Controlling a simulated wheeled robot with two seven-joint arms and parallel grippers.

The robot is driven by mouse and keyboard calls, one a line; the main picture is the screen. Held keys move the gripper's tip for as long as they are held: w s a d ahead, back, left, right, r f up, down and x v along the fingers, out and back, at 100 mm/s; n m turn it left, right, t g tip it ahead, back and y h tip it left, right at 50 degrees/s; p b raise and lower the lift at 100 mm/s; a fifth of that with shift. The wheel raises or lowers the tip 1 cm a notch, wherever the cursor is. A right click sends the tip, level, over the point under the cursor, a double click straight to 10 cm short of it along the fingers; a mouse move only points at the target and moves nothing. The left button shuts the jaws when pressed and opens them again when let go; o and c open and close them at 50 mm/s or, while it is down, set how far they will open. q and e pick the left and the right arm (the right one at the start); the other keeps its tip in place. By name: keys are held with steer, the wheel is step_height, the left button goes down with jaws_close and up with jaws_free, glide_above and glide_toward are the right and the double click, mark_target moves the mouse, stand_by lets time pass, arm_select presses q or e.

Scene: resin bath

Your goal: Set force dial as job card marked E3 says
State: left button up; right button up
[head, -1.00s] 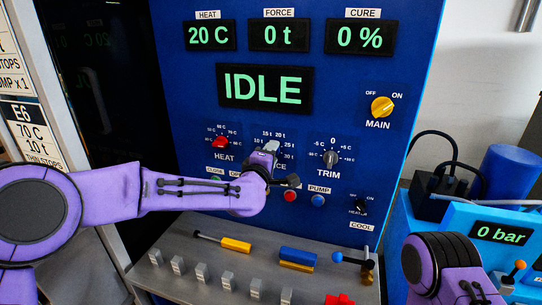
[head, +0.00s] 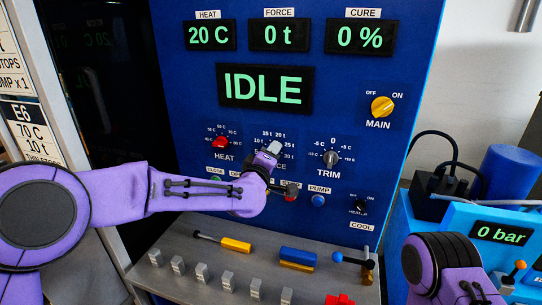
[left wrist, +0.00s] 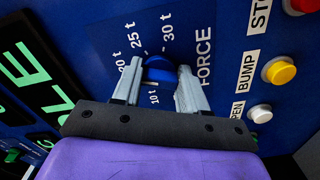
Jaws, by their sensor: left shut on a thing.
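The force dial is a blue knob (left wrist: 158,68) in the left wrist view, ringed by marks from 10 t to 30 t and labelled FORCE. My left gripper (left wrist: 160,88) is shut on it, one finger on each side. In the head view my left gripper (head: 270,152) covers most of the dial and its scale; its pointer cannot be read. The force display (head: 279,36) reads 0 t. A job card marked E6 (head: 30,130) at the left reads 70 C and 10 t. No card marked E3 can be made out.
A row of buttons, including a blue pump button (head: 317,200), lies below. A grey ledge (head: 200,255) holds several small blocks. My right forearm is at lower right.

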arm_select(q)
steer(key=shift+r, duration=0.2)
steer(key=o, duration=1.1)
steer(key=shift+c, duration=0.2)
steer(key=shift+w+d+f, duration=0.1)
steer(key=shift+f, duration=0.05)
steer(key=b+v, duration=0.3)
steer(key=v, duration=0.7)
steer(key=shift+s, duration=0.25)
